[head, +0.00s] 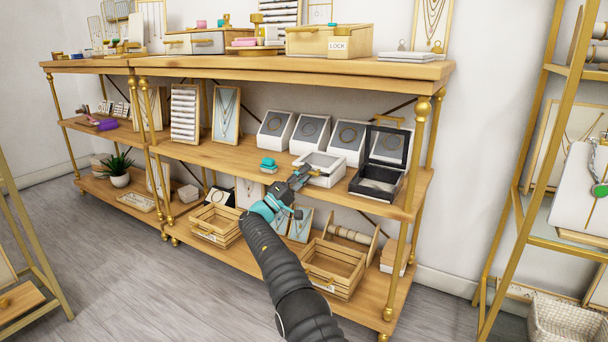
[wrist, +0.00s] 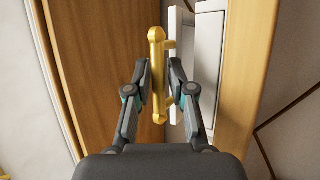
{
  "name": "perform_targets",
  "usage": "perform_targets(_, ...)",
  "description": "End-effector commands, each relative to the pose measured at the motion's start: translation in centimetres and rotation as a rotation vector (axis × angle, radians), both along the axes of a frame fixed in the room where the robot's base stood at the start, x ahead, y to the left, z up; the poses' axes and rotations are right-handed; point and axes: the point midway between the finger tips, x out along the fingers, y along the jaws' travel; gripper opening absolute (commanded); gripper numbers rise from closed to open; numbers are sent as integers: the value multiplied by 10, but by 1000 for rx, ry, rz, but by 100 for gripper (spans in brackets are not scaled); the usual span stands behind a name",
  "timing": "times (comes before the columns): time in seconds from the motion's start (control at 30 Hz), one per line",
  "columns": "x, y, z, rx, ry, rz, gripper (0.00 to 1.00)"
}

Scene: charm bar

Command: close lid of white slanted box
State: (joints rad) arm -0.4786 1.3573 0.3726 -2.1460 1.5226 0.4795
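A white box (head: 334,180) with a pale inner panel stands near the front of the middle shelf. I cannot clearly tell how its lid stands. My gripper (head: 304,171) is at its left front side in the head view and hides part of it. In the wrist view, a gold bar handle (wrist: 157,62) stands between the two fingertips of my gripper (wrist: 159,82). The fingers are apart, with narrow gaps beside the bar. White parts (wrist: 207,65) lie just right of the handle, partly hidden by the right finger.
Several white slanted displays (head: 275,130) line the back of the middle shelf (head: 235,160). A black box (head: 376,183) with its lid raised stands close on the right. A small teal item (head: 268,165) lies to the left. Wooden crates (head: 333,267) sit below.

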Motion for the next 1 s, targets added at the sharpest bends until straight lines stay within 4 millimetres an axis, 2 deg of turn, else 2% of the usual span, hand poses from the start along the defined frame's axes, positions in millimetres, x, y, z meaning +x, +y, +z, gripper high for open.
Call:
perform_targets(0.17, -11, 16, -11, -2, 2, 3, 22)
perform_targets(0.4, -36, 50, -38, -2, 3, 4, 22)
perform_targets(0.6, -52, 71, -55, -2, 3, 2, 22)
perform_targets(0.8, -59, 80, -62, -2, 1, 2, 22)
perform_targets(1.0, -60, 81, -63, -2, 1, 2, 22)
